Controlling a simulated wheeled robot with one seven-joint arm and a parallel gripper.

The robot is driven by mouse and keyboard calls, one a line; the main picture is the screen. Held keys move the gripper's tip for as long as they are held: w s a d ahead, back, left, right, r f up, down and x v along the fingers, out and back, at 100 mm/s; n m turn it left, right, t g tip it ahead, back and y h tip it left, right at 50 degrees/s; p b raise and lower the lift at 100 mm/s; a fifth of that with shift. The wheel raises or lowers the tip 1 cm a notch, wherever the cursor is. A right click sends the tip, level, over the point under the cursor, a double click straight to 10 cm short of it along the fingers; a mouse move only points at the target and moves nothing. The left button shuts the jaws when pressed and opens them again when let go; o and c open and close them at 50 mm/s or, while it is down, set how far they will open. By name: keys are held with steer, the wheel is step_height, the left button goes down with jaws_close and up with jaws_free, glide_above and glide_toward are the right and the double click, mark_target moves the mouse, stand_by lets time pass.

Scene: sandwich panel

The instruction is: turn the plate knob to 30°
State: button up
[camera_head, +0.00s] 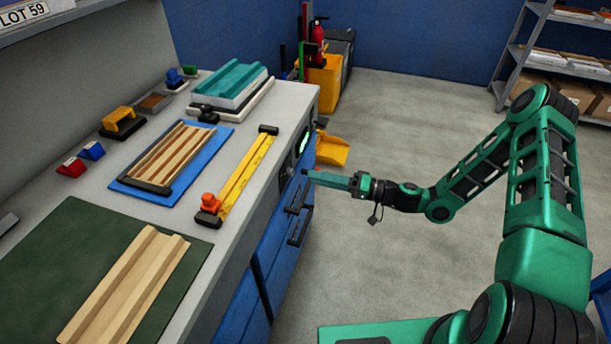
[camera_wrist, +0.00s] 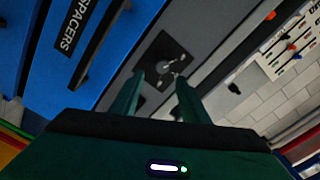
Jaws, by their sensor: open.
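In the wrist view a dark square plate (camera_wrist: 155,57) on a grey panel carries a small knob (camera_wrist: 170,58) with light marks. Its exact angle is too small and blurred to read. My gripper (camera_wrist: 158,78) is open and empty, its two green fingers pointing toward the plate from either side, with the knob showing between and beyond the fingertips. I cannot tell whether they touch it. In the head view my gripper (camera_head: 314,175) is at the front face of the bench, near the drawers; the knob cannot be made out clearly there.
Blue drawers (camera_head: 275,245) with black handles lie below the bench top, and one label reads SPACERS (camera_wrist: 76,28) in the wrist view. A lit green display (camera_head: 304,141) sits on the bench front. A yellow bin (camera_head: 332,150) stands behind.

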steer(key=shift+v, duration=2.3)
steer(key=s+d+r+n+g+h, duration=0.1)
steer(key=s+d+r+g+h, duration=0.15)
steer(key=s+d+h, duration=0.45)
steer(key=s+d+r+g+h, duration=0.2)
steer(key=s+d+g+h, duration=0.3)
steer(key=d, duration=0.4)
steer(key=s+d+r+m+h, duration=0.2)
steer(key=s+d+r+m, duration=0.2)
steer(key=s+d+r, duration=0.2)
steer(key=s+d+r+m+t+h, duration=0.1)
steer(key=s+d+r+m, duration=0.4)
steer(key=s+r, duration=0.5)
steer(key=s+d+h, duration=0.1)
steer(key=s+d, duration=0.1)
steer(key=s, duration=0.3)
steer(key=shift+r+m+h, duration=0.3)
steer(key=shift+h, duration=0.1)
steer(key=shift+w, duration=0.1)
